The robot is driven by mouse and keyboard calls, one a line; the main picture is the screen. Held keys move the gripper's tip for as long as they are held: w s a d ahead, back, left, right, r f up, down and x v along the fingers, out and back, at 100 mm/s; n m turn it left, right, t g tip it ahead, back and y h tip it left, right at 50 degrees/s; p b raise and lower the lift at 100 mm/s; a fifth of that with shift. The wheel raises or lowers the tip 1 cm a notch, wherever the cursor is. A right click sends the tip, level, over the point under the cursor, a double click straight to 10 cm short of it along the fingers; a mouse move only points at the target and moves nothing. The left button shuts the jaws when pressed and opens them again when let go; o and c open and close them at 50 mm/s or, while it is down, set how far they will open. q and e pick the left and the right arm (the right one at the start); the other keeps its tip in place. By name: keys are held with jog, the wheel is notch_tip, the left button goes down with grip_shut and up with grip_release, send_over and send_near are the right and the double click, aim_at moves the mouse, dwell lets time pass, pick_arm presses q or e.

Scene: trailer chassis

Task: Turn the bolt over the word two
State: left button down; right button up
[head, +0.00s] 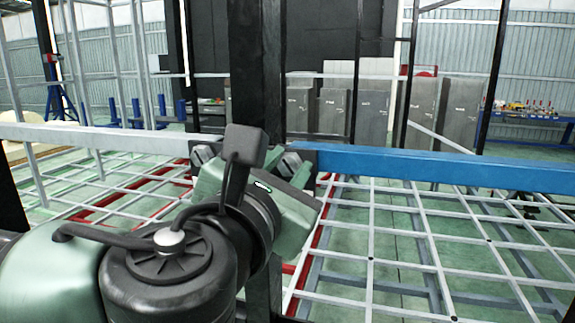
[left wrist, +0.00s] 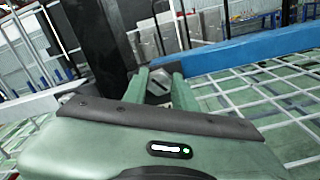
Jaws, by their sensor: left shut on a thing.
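My left gripper (left wrist: 161,78) reaches to the joint where the beams meet the dark upright post. Its two green fingers are closed around a dark grey bolt (left wrist: 158,89), seen between them in the left wrist view. In the head view my left wrist and gripper (head: 290,190) cover much of this joint. A dark bolt head (head: 290,164) shows just above the gripper, and another bolt (head: 204,153) shows on the left side of the post. No word "two" can be read in either view. My right gripper is not in view.
A blue beam (head: 430,168) runs right from the post (head: 257,70), and a grey beam (head: 95,137) runs left. A white lattice frame (head: 400,262) lies below, with open spaces. Grey panels (head: 370,110) and a workbench (head: 530,115) stand farther back.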

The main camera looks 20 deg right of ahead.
pick_arm(q)
jog(key=shift+s+d+f+m, duration=0.15)
jog(key=shift+f+m, duration=0.15)
jog(key=shift+m, duration=0.3)
jog(key=c, duration=1.1)
grip_release()
jog(key=shift+s+a+r, duration=0.25)
jog(key=shift+a+r, duration=0.05)
jog(key=shift+a, duration=0.05)
jog(key=shift+s+a+f, duration=0.1)
jog(key=shift+s, duration=0.05)
jog(key=b+v, duration=0.2)
jog(key=v, duration=0.5)
jog(key=shift+s+a+b, duration=0.15)
jog(key=shift+s+b, duration=0.05)
jog(key=shift+b, duration=0.15)
